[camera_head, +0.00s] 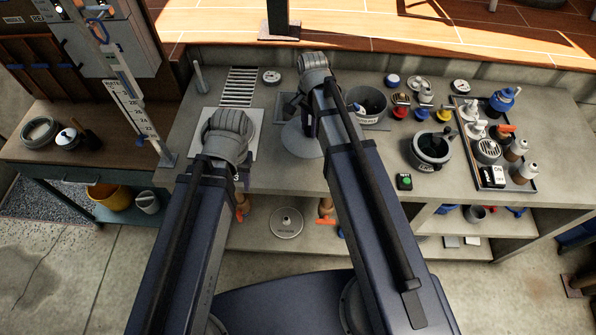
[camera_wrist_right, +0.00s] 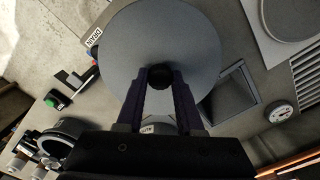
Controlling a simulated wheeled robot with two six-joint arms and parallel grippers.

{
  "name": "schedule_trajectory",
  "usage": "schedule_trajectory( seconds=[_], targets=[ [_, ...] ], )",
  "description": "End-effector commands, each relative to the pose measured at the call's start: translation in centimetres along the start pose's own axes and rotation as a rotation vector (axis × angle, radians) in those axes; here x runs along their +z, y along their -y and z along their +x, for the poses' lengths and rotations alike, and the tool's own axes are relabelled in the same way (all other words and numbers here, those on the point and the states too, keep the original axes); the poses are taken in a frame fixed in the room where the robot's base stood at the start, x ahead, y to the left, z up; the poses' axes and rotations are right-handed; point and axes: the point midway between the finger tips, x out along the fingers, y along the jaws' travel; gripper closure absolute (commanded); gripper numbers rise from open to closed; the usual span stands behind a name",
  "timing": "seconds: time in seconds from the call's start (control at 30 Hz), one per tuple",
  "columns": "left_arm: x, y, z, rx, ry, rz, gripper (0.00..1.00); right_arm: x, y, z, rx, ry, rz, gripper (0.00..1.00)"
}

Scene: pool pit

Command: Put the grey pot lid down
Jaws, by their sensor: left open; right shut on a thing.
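The grey pot lid (camera_wrist_right: 165,35) is a flat round disc with a black knob (camera_wrist_right: 160,74) in the right wrist view. My right gripper (camera_wrist_right: 160,88) is shut on the knob. In the head view, part of the lid (camera_head: 302,143) shows below my right gripper (camera_head: 297,107), over the grey counter. I cannot tell whether the lid touches the counter. My left gripper (camera_head: 232,162) is open over the pale square plate (camera_head: 254,122) to the left; its fingers are mostly hidden by its own wrist.
A sink-like square recess (camera_wrist_right: 236,94) and a gauge (camera_wrist_right: 280,113) lie beside the lid. A dark pot (camera_head: 384,122) and a second pot (camera_head: 430,160) stand to the right, near a full tray (camera_head: 536,184). Some counter between the lid and second pot is bare.

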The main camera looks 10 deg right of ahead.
Motion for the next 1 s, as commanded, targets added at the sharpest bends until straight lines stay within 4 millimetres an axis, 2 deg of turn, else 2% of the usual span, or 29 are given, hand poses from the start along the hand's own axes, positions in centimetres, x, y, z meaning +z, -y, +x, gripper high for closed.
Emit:
schedule_trajectory(
  seconds=[0.33,0.73,1.0],
  targets=[
    [-0.1,-0.1,0.7,0.000,0.000,0.000,0.50,0.5,0.1,0.7,0.000,0.000,0.001,1.00],
    [-0.4,-0.6,6.2,0.000,0.000,-0.001,0.50,0.5,0.1,6.2,0.000,0.000,0.001,1.00],
    [-0.4,-0.6,6.6,0.000,0.000,-0.002,0.50,0.5,0.1,6.6,0.000,0.000,0.001,1.00]
  ],
)
